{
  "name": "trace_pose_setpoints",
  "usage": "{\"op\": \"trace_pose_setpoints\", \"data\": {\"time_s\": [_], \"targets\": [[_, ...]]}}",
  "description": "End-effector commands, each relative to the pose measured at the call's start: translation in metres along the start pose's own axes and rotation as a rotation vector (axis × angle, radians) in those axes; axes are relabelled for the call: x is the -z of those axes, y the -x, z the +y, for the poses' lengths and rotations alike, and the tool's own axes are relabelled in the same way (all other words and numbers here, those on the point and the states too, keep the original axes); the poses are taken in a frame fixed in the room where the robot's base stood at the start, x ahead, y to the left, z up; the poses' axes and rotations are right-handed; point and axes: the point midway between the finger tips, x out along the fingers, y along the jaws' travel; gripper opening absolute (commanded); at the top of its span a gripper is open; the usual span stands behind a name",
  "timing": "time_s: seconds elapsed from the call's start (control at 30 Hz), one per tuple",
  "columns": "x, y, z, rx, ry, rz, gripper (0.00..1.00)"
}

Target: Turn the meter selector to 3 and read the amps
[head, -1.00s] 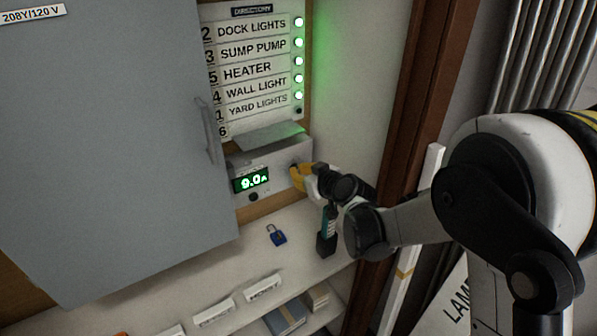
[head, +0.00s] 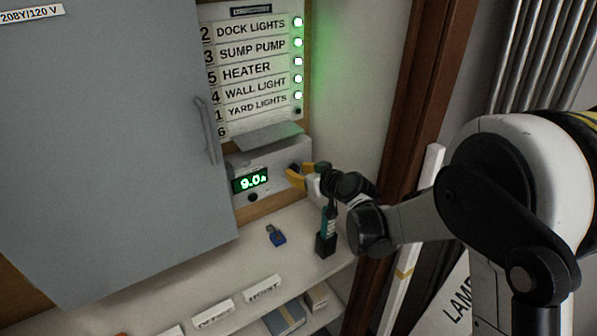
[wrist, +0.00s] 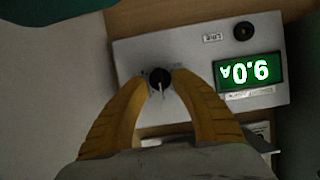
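The meter box (head: 275,167) is on the wall under the directory. The black selector knob (wrist: 158,80) has a white pointer line that points down in the wrist picture. The numbers around the knob are too small to read. My gripper (head: 303,173) is at the right end of the meter. Its yellow fingers are spread, one on each side of the knob in the wrist view (wrist: 160,82). I cannot tell whether they touch it.
The directory (head: 255,75) lists circuits, with SUMP PUMP beside 3 and a column of lights. A grey cabinet door (head: 110,150) stands left of the meter. A blue padlock (head: 276,236) and a dark teal tool (head: 328,232) are on the shelf (head: 215,262) below.

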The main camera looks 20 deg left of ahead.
Motion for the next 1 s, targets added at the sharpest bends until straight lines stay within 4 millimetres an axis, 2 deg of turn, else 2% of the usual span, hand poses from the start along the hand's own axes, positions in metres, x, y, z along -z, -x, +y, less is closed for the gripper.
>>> {"op": "trace_pose_setpoints", "data": {"time_s": [0.17,0.27,0.7,0.8,1.0], "targets": [[0.000,0.002,0.000,0.000,0.000,0.000,0.30],[0.000,0.011,0.000,-0.001,0.000,0.000,0.30],[0.000,0.101,0.000,-0.001,-0.001,0.000,0.30],[0.000,0.113,0.000,-0.001,0.000,0.000,0.30],[0.000,0.121,0.000,0.000,0.000,0.001,0.30]]}}
